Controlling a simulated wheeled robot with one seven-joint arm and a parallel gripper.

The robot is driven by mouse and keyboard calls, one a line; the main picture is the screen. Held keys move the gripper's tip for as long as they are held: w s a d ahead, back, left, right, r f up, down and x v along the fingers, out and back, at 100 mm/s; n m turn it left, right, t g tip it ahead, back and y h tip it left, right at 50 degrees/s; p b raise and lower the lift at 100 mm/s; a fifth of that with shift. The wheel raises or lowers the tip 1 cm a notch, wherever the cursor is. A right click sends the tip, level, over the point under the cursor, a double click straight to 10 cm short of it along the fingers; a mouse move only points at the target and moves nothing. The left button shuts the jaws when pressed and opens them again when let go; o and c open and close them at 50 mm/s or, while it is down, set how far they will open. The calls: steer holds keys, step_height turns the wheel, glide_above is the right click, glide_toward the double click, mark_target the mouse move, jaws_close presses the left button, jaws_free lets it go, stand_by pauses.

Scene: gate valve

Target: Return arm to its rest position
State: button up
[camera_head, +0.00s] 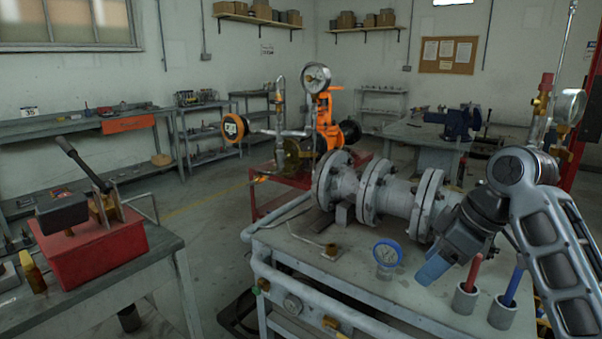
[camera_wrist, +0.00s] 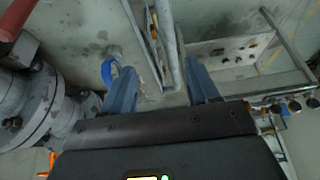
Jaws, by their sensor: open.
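My arm (camera_head: 545,220) reaches in from the right in the head view. My gripper (camera_head: 432,268) points down and left over the workbench, beside the flanged pipe. In the wrist view my gripper (camera_wrist: 162,80) shows two blue fingers well apart, with no object held between them. The grey flanged pipe with its valve body (camera_head: 385,195) lies on the bench (camera_head: 330,262). Its flanges (camera_wrist: 45,110) fill the left of the wrist view. A blue-rimmed round piece (camera_head: 387,254) stands on the bench left of my gripper; it also shows near the left finger (camera_wrist: 108,72).
Cups with a red-handled tool (camera_head: 473,275) and a blue-handled tool (camera_head: 514,287) stand close beside my gripper. A pressure gauge (camera_head: 570,107) rises behind my arm. A left bench carries a red box (camera_head: 95,255). Open floor (camera_head: 205,215) lies between the benches.

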steer(key=s+a+f+m+t+y, duration=0.2)
steer(key=s+a+f+m+t, duration=0.3)
steer(key=a+f, duration=0.6)
steer(key=s+f+m+t+h, duration=0.1)
steer(key=s+f+m, duration=0.1)
steer(key=s+f, duration=0.35)
steer(key=s+f+m+t+h, duration=0.1)
steer(key=s+f+m, duration=0.15)
steer(key=s, duration=0.55)
steer(key=s+d+r+m+t+h, duration=0.1)
steer(key=s+d+h, duration=0.15)
steer(key=s, duration=0.65)
steer(key=s+d+r+m+t+h, duration=0.1)
steer(key=s+d+t, duration=0.15)
steer(key=s, duration=0.55)
steer(key=s+d+r+t, duration=0.1)
steer(key=s+d+r, duration=0.3)
steer(key=s+r, duration=0.5)
steer(key=s+n, duration=0.1)
steer(key=s, duration=0.1)
steer(key=shift+s+r+p, duration=0.35)
steer(key=shift+r, duration=0.05)
steer(key=shift+h, duration=0.25)
